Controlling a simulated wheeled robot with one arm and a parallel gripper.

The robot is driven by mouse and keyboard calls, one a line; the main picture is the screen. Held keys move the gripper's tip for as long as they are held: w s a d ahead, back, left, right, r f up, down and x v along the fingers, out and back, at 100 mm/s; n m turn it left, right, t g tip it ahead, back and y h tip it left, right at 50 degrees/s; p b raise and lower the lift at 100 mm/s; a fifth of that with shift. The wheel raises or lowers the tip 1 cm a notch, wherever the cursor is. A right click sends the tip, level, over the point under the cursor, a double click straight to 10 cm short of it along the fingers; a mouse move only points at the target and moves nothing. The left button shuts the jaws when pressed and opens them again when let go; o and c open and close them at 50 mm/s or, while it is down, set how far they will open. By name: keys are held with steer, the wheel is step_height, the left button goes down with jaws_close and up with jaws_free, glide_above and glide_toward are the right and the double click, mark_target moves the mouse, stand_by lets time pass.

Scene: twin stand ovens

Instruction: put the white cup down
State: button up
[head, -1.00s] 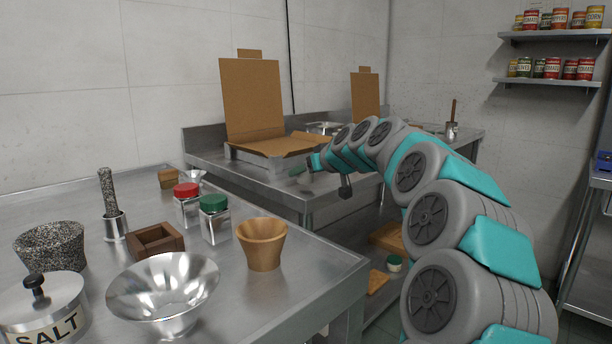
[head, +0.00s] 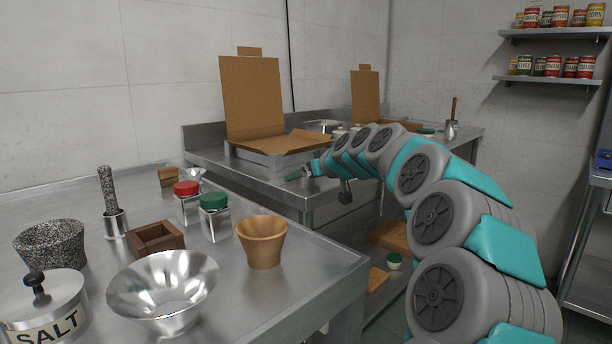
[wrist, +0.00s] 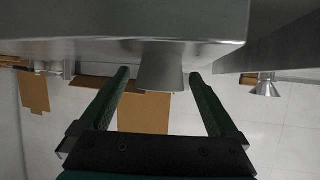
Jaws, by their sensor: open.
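A pale cup (wrist: 160,70), grey in shade, is in the wrist view, which looks upside down. It appears to stand on the steel counter (wrist: 110,28), its base against the surface. My gripper (wrist: 161,75) is open, one dark green finger on each side of the cup, with visible gaps between. In the head view my gripper (head: 298,175) is small, at the front edge of the far steel counter (head: 213,166). I cannot make out the cup clearly there.
An open cardboard box (head: 253,100) stands on the far counter behind my gripper. The near counter holds a wooden cup (head: 262,243), a steel bowl (head: 163,290), green-lidded (head: 214,220) and red-lidded (head: 187,205) shakers, and a salt pot (head: 45,308).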

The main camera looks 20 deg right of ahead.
steer(key=shift+r, duration=0.1)
steer(key=shift+r, duration=0.1)
steer(key=b+v, duration=0.1)
steer(key=v, duration=1.1)
steer(key=shift+b, duration=0.3)
